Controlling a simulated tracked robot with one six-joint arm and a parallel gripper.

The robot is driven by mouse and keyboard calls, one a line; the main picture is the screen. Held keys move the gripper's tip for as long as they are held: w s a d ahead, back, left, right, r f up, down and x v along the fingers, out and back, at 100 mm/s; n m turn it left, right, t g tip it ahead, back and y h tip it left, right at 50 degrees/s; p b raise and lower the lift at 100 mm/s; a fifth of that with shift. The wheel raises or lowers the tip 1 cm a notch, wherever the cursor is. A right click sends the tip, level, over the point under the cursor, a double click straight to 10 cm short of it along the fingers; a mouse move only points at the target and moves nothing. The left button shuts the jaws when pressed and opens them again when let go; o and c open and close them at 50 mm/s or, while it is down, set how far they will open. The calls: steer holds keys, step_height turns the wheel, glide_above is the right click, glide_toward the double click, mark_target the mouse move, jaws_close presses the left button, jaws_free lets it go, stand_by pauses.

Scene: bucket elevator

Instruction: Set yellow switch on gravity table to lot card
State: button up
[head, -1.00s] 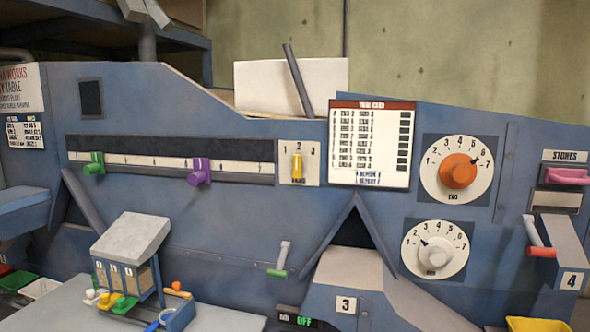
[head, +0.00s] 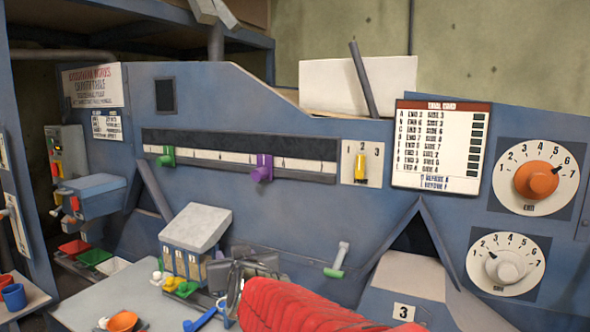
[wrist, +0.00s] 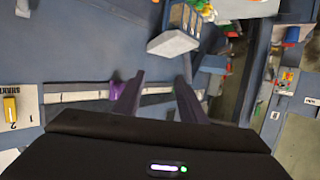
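The yellow switch (head: 361,167) is a small upright lever on a white plate marked 1, 2, 3. It sits under the 2. It also shows at the left edge of the wrist view (wrist: 10,108). A white card with a red header (head: 440,145) hangs just right of it, with rows of small text that are hard to read. I cannot tell if this is the lot card. My gripper (head: 250,278) is low in front of the panel, left of and below the switch. Its fingers are apart and empty in the wrist view (wrist: 157,95).
A slot scale holds a green slider (head: 167,157) and a purple slider (head: 262,168). Orange (head: 537,181) and white (head: 506,267) dials are at the right. A small bin unit (head: 197,228) stands near my gripper. A green-tipped lever (head: 338,260) sits below the switch.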

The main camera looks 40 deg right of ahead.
steer(key=w+d+r+m+h, duration=0.1)
steer(key=d+r+m+h, duration=0.15)
steer(key=d, duration=0.45)
steer(key=d+r+m+h, duration=0.1)
steer(key=d+r+h, duration=0.25)
steer(key=d, duration=0.45)
steer(key=m+g+h, duration=0.5)
steer(key=m+h, duration=0.1)
steer(key=h, duration=0.4)
glide_toward(359, 167)
steer(key=v, duration=0.4)
steer(key=shift+s+a, duration=0.2)
steer(key=shift+a, duration=0.05)
steer(key=shift+w+d+r, duration=0.1)
steer(key=shift+d, duration=0.05)
steer(key=x, duration=1.3)
steer(key=shift+w+d, duration=0.2)
steer(key=shift+c, duration=0.7)
steer(key=shift+n, duration=0.25)
jaws_close()
